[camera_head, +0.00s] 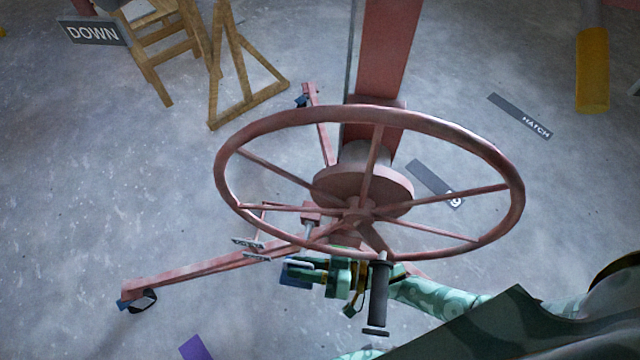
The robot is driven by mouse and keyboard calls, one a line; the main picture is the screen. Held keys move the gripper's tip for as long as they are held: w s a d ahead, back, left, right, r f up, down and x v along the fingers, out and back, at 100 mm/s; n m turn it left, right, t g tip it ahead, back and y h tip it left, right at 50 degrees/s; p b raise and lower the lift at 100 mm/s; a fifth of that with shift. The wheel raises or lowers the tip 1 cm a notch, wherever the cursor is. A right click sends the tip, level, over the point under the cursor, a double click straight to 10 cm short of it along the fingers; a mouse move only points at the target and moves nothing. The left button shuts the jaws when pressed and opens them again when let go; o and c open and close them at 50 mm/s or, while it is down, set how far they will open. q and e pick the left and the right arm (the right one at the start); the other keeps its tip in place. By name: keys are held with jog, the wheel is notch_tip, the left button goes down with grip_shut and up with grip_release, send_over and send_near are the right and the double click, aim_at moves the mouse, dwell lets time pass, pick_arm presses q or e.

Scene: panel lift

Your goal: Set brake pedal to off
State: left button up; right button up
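A red panel lift with a large spoked handwheel (232,205) stands in front of me. Low at the left of its column, beside a red leg, are a thin red bracket and two small pale plates (248,242); these look like the brake pedal, but their lettering is too small to read. My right gripper (295,271) reaches in from the right, below the wheel rim, and points left towards the plates, apparently apart from them. The wheel's black handle (379,295) covers part of its wrist. Its finger gap is not clear. My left gripper is not in view.
The red leg (205,272) runs left to a caster (140,301). A wooden frame (240,75) and a DOWN sign (93,32) stand at the upper left. A HATCH label (520,116) and a yellow cylinder (592,70) are at the right.

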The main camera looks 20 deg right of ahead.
jog(key=shift+s+d, duration=0.1)
jog(key=shift+d, duration=0.15)
jog(key=p+v, duration=0.1)
jog(key=v, duration=0.4)
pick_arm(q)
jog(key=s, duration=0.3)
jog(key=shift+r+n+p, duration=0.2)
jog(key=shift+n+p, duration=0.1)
pick_arm(e)
jog(key=v, duration=1)
jog(key=shift+s+d, duration=0.25)
jog(key=shift+s, duration=0.1)
jog(key=shift+f, duration=0.15)
